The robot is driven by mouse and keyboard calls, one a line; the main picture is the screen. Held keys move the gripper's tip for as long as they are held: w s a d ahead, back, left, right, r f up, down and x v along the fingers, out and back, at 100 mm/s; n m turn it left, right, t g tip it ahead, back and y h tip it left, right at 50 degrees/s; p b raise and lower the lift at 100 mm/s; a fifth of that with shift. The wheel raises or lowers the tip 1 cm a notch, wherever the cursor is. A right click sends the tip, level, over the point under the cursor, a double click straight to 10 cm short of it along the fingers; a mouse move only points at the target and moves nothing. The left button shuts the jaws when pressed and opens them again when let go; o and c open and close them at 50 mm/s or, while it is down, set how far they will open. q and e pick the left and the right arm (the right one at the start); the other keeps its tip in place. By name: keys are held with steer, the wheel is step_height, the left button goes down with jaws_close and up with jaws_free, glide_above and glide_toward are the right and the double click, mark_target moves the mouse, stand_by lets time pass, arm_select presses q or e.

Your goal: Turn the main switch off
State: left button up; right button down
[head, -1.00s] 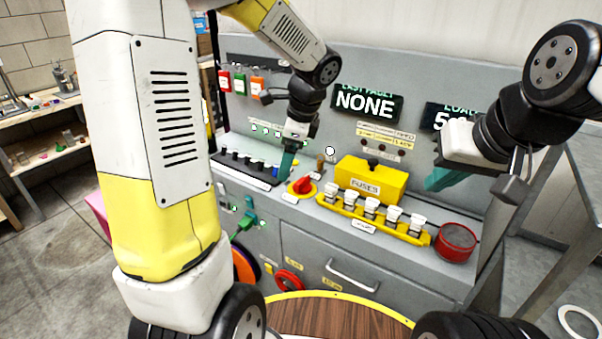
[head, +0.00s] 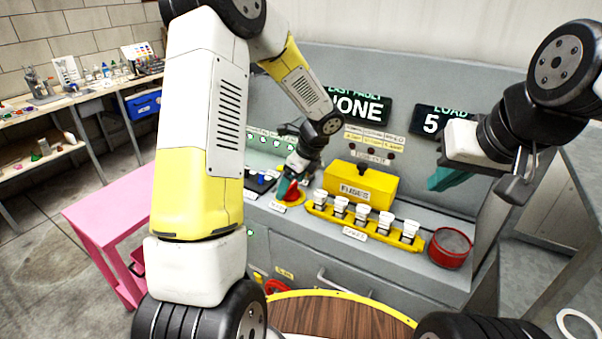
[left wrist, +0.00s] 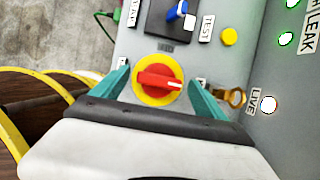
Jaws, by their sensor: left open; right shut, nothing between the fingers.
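The main switch, a red rotary knob on a round yellow plate, is on the grey console ledge. In the left wrist view the main switch (left wrist: 158,81) lies between the two teal fingers, its knob lying crosswise with a white mark at its right end. In the head view the main switch (head: 292,195) is partly hidden by my left gripper (head: 284,186). My left gripper (left wrist: 160,88) is open around the knob; I cannot tell whether the fingers touch it. My right gripper (head: 446,178) is shut and empty, in front of the console's right side.
The yellow fuses box (head: 362,182) and a yellow rack (head: 350,218) of several white fuses stand right of the switch. A red round container (head: 450,248) is further right. A blue lever (left wrist: 178,10) and yellow button (left wrist: 229,37) sit near the switch. A pink table (head: 110,215) stands left.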

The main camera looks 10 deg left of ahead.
arm_select(q)
steer(key=c, duration=1.4)
steer(key=shift+n, duration=0.4)
steer(key=n+g, duration=0.1)
steer(key=n, duration=0.2)
steer(key=shift+w+n+g, duration=0.15)
steer(key=shift+n+g, duration=0.25)
steer(key=n+g, duration=0.1)
steer(key=n, duration=0.3)
steer(key=shift+w+n+g, duration=0.1)
steer(key=shift+n+g, duration=0.2)
steer(key=shift+g, duration=0.1)
steer(key=n+g+h, duration=0.1)
steer(key=n, duration=0.3)
steer(key=shift+w+a, duration=0.1)
steer(key=n, duration=0.2)
steer(key=n+g+h, duration=0.1)
steer(key=n, duration=0.1)
steer(key=shift+a+n+h, duration=0.1)
steer(key=shift+n+h, duration=0.2)
